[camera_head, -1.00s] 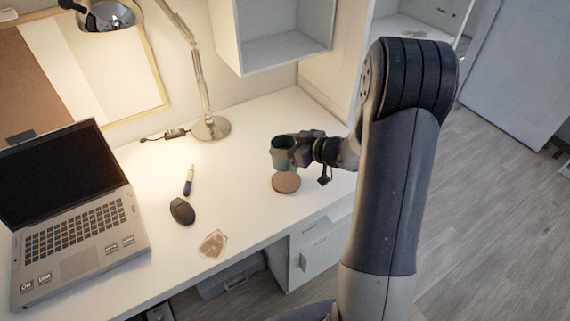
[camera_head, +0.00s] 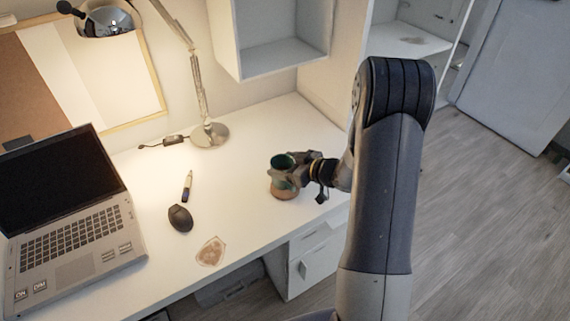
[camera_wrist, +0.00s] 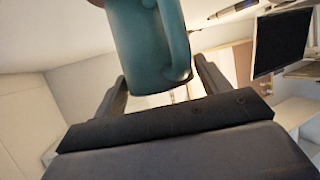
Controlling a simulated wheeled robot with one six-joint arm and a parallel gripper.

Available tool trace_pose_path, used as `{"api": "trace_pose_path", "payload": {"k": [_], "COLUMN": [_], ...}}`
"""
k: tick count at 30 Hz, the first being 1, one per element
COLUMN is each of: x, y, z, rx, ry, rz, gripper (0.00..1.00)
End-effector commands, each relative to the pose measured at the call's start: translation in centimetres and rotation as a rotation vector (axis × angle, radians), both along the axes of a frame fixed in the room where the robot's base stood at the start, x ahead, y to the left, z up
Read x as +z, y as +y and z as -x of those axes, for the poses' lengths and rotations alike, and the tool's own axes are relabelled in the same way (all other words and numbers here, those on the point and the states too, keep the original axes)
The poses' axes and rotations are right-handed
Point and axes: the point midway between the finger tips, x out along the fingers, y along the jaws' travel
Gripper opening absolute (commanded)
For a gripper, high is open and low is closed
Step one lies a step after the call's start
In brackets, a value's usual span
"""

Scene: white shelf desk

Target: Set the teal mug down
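The teal mug (camera_head: 281,164) is at the right part of the white desk (camera_head: 240,180). It looks upright, with its opening showing in the head view. A round brown coaster (camera_head: 284,193) shows just below it and is partly hidden by the mug and my gripper. I cannot tell whether the mug touches the coaster. My gripper (camera_head: 293,172) reaches in from the right and is closed around the mug. In the wrist view the mug (camera_wrist: 145,45) sits between the two fingers, with its handle towards the right.
A lamp base (camera_head: 209,135) stands behind, left of the mug. A black mouse (camera_head: 180,218), a pen (camera_head: 187,186) and a brown-stained patch (camera_head: 211,251) lie to the left. A laptop (camera_head: 75,225) is at far left. A wall shelf (camera_head: 282,50) hangs above.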

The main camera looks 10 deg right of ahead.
Motion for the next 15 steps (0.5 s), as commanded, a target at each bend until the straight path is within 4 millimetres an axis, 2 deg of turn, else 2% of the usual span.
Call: {"api": "trace_pose_path", "payload": {"k": [4, 13, 15], "x": [0.02, 0.54, 0.73], "y": [0.0, -0.02, -0.6], "z": [0.0, 0.01, 0.61], "rx": [0.0, 0.0, -0.001], "ry": [0.0, -0.001, -0.001], "rz": [0.0, 0.001, 0.001], "gripper": [0.82, 0.82, 0.82]}}
